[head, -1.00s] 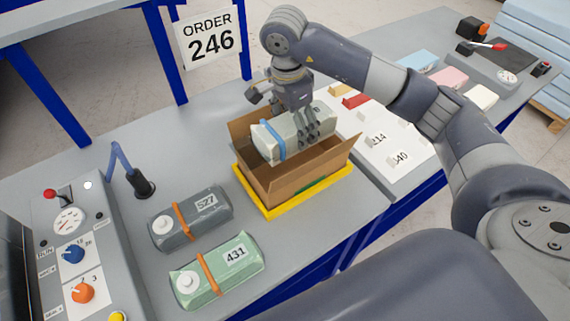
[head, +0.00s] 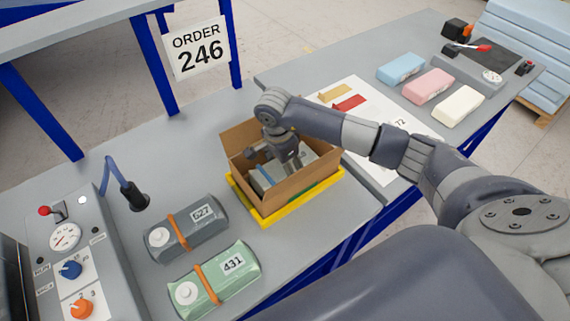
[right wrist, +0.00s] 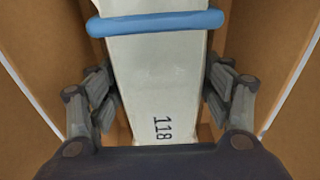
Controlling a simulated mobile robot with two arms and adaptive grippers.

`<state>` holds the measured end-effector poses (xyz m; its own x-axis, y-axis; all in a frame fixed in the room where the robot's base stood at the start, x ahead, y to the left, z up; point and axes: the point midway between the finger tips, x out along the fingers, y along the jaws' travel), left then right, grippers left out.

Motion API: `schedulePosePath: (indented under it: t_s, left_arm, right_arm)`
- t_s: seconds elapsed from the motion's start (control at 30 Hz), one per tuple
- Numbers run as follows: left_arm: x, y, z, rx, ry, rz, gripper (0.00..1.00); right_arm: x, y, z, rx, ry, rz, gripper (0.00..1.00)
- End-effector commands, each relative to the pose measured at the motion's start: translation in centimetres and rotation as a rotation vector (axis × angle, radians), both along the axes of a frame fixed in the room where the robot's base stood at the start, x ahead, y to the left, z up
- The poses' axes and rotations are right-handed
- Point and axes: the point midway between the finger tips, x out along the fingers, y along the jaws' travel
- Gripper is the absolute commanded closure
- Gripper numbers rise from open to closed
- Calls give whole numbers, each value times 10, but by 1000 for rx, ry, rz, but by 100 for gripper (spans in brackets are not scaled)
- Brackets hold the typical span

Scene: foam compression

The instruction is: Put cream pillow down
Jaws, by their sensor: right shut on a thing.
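The cream pillow (right wrist: 160,85) is a pale packet with a blue band and the number 118. It lies inside the open cardboard box (head: 308,183), mostly hidden by my arm and the box walls in the head view. My right gripper (right wrist: 160,95) reaches down into the box, with its fingers on both sides of the pillow. It is shut on the pillow, between the brown walls. My left gripper is not in view.
The box stands on a yellow tray (head: 264,218). A grey packet (head: 188,230) and a green packet 431 (head: 216,279) lie to its left. A control panel (head: 92,258) and a small lamp (head: 134,195) stand further left. Blue, pink and cream blocks (head: 459,106) lie at the right.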

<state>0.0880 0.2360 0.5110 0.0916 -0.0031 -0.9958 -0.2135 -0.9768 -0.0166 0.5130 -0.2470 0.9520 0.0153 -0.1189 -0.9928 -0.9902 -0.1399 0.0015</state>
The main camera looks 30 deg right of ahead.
Motion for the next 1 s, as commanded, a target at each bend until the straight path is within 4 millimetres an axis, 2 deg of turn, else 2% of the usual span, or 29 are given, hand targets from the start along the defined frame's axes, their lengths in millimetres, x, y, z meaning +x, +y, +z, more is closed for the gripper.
schedulePosePath:
  t_s: [0.33, 0.37, 0.4, 0.83, 0.87, 1.0]
  left_arm:
    - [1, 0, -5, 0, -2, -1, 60]
    - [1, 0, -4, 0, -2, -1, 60]
    - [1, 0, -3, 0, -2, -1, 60]
    - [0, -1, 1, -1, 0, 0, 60]
    - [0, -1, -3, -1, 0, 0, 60]
    - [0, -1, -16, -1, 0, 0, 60]
  right_arm:
    - [1, 0, -5, -1, -2, 0, 43]
    - [1, 0, -3, -1, -2, -1, 20]
    - [1, 0, -3, -1, -2, -1, 19]
    - [1, 0, 3, -1, -3, -1, 19]
    - [2, 0, 4, 0, -5, 0, 19]
    - [2, 3, 28, -1, -11, 1, 19]
